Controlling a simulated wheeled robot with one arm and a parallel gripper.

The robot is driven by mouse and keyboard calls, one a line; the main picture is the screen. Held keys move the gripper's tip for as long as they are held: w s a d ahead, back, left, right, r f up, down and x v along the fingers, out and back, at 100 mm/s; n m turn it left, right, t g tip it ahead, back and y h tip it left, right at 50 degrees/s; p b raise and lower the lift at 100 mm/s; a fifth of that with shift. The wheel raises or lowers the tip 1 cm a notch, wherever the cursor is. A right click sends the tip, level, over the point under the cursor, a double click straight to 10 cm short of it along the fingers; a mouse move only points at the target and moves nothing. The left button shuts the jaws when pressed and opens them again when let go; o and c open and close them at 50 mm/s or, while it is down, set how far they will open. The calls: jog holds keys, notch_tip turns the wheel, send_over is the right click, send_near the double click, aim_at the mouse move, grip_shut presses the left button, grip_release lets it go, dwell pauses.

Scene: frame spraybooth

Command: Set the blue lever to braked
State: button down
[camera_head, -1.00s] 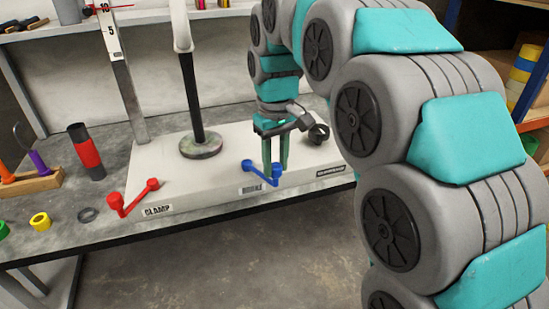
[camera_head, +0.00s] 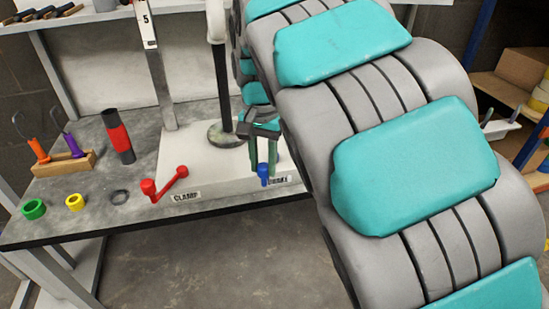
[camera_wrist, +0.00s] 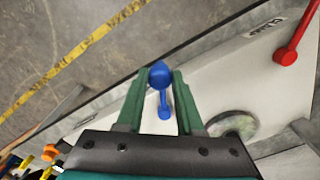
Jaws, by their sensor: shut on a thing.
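The blue lever (camera_head: 263,172) is at the front edge of the white base (camera_head: 205,170), beside a label reading BRAKE (camera_head: 279,180). In the wrist view the blue lever (camera_wrist: 161,77) shows a round knob between my fingertips and a short arm running back toward my palm. My gripper (camera_head: 262,166) points down over the lever from above. In the wrist view my gripper (camera_wrist: 161,82) has one green finger on each side of the knob, shut on it. My arm hides the right part of the base in the head view.
A red lever (camera_head: 168,184) stands left on the same base by a CLAMP label (camera_head: 185,197). A dark post (camera_head: 222,90) rises behind my gripper. A red-black cylinder (camera_head: 118,137), coloured rings and a wooden tool block (camera_head: 63,163) are on the bench's left.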

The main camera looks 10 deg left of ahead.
jog(key=shift+w+a+m+p, duration=0.2)
jog(key=shift+a+m+p, duration=0.2)
jog(key=shift+a+m, duration=0.5)
jog(key=c, duration=0.5)
grip_release()
jog(key=shift+r, duration=0.1)
notch_tip(320, 180, up, 8)
jog(key=shift+f, duration=0.15)
jog(key=shift+d, duration=0.1)
